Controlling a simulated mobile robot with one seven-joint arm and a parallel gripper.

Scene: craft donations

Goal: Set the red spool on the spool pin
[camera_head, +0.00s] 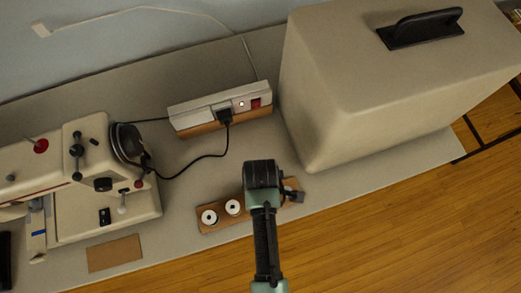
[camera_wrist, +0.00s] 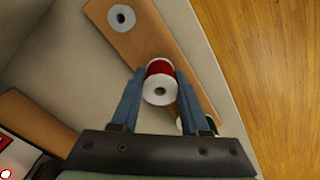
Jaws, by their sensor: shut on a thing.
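The red spool (camera_wrist: 159,68), red thread with white ends, is between the two blue fingers of my gripper (camera_wrist: 160,82) in the wrist view. My gripper is shut on it, over the wooden spool rack (camera_wrist: 157,35). I cannot tell whether the spool still touches the rack. In the head view, my gripper (camera_head: 264,180) covers the middle of the rack (camera_head: 219,223) and hides the red spool. A thin pin on a red disc, which looks like the spool pin (camera_head: 33,140), stands on top of the sewing machine (camera_head: 85,215) at the left.
White spools (camera_head: 233,207) stand on the rack's left part; a green spool (camera_wrist: 211,125) is beside my right finger. A power strip (camera_head: 205,108) with a black cord lies behind. A large beige case (camera_head: 345,110) stands right. A brown card (camera_head: 115,253) lies near the front edge.

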